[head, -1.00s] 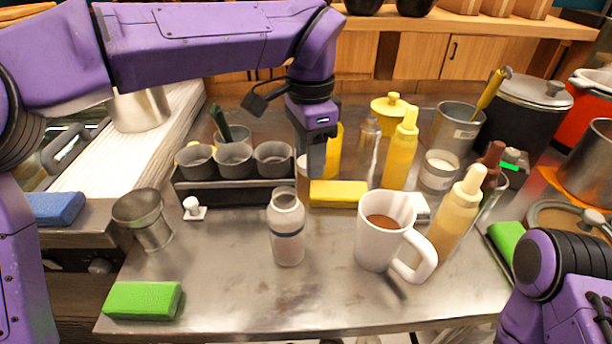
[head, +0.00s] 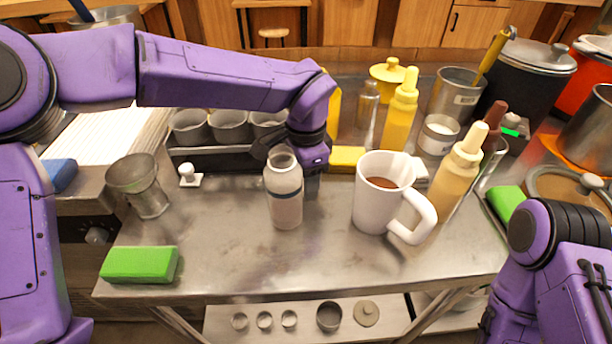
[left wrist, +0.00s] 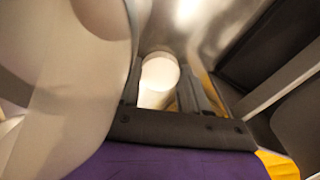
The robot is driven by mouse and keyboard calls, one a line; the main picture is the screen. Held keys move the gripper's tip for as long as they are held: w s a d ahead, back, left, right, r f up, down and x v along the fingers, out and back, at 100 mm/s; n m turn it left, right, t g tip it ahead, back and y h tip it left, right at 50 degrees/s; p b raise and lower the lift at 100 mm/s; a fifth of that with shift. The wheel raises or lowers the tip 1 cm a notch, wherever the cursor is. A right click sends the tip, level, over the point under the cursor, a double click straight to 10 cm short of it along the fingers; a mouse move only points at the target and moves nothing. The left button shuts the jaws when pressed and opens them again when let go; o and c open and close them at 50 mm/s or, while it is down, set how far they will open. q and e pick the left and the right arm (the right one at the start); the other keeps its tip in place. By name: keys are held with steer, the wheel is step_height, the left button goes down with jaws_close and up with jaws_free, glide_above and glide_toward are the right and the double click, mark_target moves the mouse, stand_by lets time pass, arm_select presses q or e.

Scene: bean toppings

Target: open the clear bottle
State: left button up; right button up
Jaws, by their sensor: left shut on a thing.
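A clear bottle (head: 285,208) with a dark band around it stands upright on the metal table in the head view. Its top looks open, with no cap on it. My left gripper (head: 311,182) is low, just behind and right of the bottle, partly hidden by it. In the left wrist view, my left gripper (left wrist: 162,88) is shut on a white round-ended piece (left wrist: 160,76); I cannot tell for sure that it is the bottle's cap. A large pale blurred shape fills the left of that view. My right arm shows at the lower right; its gripper is out of view.
A white mug (head: 370,208) stands right of the bottle, with sauce bottles (head: 400,115) behind it. A black rack of metal cups (head: 230,126) is behind left. A green sponge (head: 140,264) lies front left. The front middle of the table is clear.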

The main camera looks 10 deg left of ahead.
arm_select(q)
steer(key=shift+f, duration=0.15)
steer(key=o, duration=1.2)
steer(key=shift+c, duration=0.2)
